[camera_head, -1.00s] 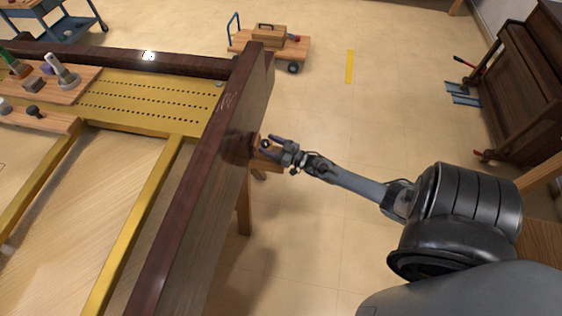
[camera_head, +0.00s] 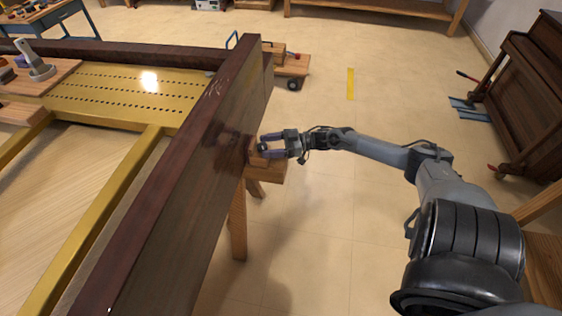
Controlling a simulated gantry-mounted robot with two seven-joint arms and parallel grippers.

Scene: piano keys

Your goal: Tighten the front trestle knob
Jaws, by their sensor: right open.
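The front trestle (camera_head: 238,222) is a wooden stand beside the dark piano case (camera_head: 190,170), with its wooden top block (camera_head: 272,172) against the case's right side. A small dark round part at the block, which looks like the trestle knob (camera_head: 262,146), shows at my right gripper's fingertips. My right gripper (camera_head: 265,147) is open, its two fingers pointing left with one on each side of this part. I cannot tell whether the fingers touch it. My left gripper is not in view.
The gold piano frame (camera_head: 150,88) fills the left, with tools on a wooden board (camera_head: 60,72) there. A wooden cart (camera_head: 292,66) stands behind the case. An upright piano (camera_head: 525,85) is at right.

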